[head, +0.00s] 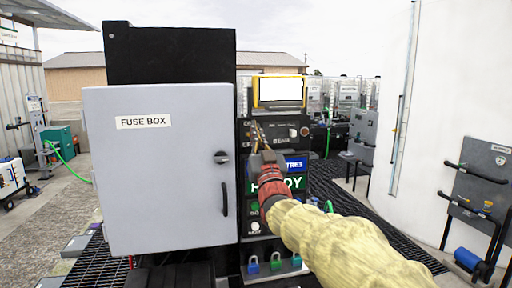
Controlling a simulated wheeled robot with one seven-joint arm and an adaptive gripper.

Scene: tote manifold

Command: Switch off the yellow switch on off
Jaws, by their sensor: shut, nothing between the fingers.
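A black control panel (283,132) with small knobs and lettering sits right of the grey fuse box, under a yellow-framed screen (279,92). I cannot clearly pick out the yellow switch; my gripper covers the left part of this panel and may hide it. My gripper (257,125) is shut and empty, with its fingertips in front of the left part of the panel. I cannot tell whether the tips touch it.
The closed grey fuse box (160,175) with its dark handle stands close on the left. Below my gripper are a green-and-blue label panel (296,168), push buttons and several padlocks (275,262). A white tank (450,60) stands on the right.

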